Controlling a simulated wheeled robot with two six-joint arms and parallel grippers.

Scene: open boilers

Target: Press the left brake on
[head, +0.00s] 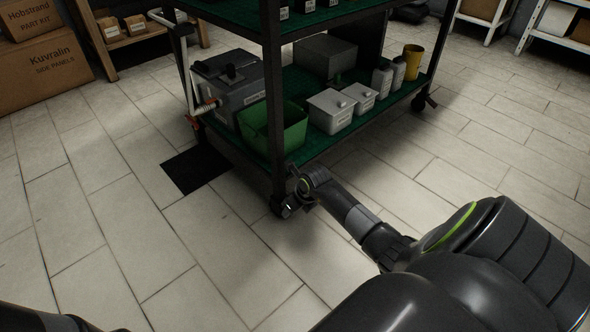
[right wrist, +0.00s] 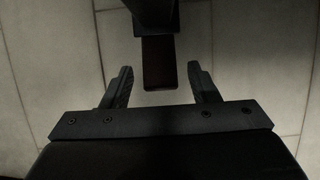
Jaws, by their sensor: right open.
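A dark metal cart (head: 272,100) with green shelves stands on casters in the head view. My right arm reaches to its nearest corner, where my right gripper (head: 291,204) is down at the caster and largely covers it. In the right wrist view my right gripper (right wrist: 160,70) is open. A dark reddish-brown brake pedal (right wrist: 159,62) sticks out from the cart's foot between the two fingertips, with a gap on each side. Whether anything touches it from above cannot be told. Another caster shows red at the cart's left corner (head: 195,123). My left gripper is not in view.
The lower shelf holds a green bin (head: 290,128), a grey battery-like box (head: 232,82), white containers (head: 331,110) and a yellow cup (head: 412,60). A black floor patch (head: 195,169) lies left of the caster. Cardboard boxes (head: 45,68) stand far left. The tiled floor in front is clear.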

